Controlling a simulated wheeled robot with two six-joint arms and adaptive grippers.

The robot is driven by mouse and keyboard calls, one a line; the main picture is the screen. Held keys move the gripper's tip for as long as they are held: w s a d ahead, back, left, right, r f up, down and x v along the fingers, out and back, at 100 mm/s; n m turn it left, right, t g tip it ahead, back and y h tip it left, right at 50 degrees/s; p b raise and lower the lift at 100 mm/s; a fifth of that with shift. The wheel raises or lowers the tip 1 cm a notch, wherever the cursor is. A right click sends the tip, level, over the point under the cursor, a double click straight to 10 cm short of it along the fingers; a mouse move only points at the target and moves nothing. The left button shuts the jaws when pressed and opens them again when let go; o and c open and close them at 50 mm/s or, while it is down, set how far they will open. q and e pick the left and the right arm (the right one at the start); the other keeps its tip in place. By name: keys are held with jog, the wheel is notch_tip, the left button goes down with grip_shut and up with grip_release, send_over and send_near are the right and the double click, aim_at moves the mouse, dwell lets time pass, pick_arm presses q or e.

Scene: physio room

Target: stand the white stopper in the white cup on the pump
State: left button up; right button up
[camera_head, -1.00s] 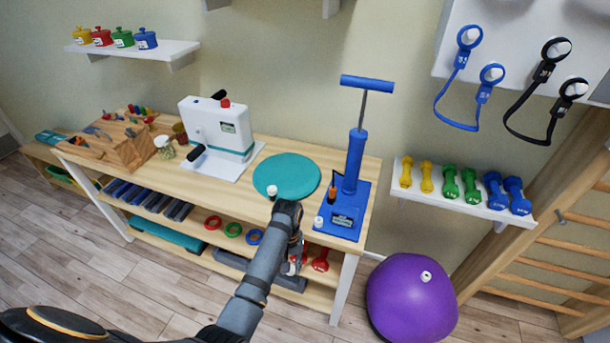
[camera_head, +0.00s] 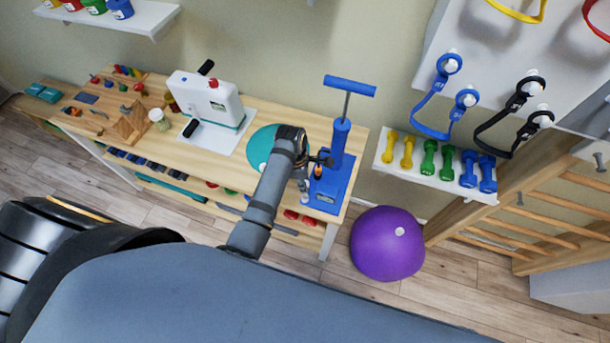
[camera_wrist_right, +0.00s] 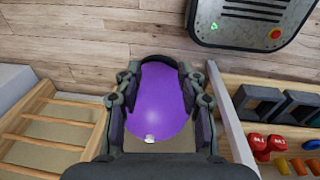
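A small white stopper-like piece (camera_head: 264,167) is at the front edge of the teal disc (camera_head: 262,143) on the wooden bench. The blue pump (camera_head: 340,140) stands at the bench's right end. A small white cup (camera_head: 305,199) is at the front left of its base, partly hidden by my left arm. A white plug (camera_wrist_right: 150,139) sits in the ball.
A white machine (camera_head: 208,100) stands left of the disc. The purple ball also shows on the floor (camera_head: 385,250) right of the bench. A dumbbell shelf (camera_head: 420,175) and wall bars (camera_head: 540,220) are at right. My grey arm link fills the bottom foreground.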

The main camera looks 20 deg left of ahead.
pick_arm(q)
notch_tip(320, 180, down, 5)
jog(key=shift+w+r, duration=0.1)
jog(key=shift+f, duration=0.4)
pick_arm(e)
jog(key=shift+w, duration=0.65)
jog(key=shift+s, duration=0.1)
pick_arm(q)
jog(key=shift+f+b, duration=0.6)
jog(key=shift+f, duration=0.5)
pick_arm(e)
jog(key=shift+f, duration=0.55)
pick_arm(q)
jog(key=shift+f, duration=0.3)
jog(key=o, duration=1)
jog(key=shift+o, duration=0.3)
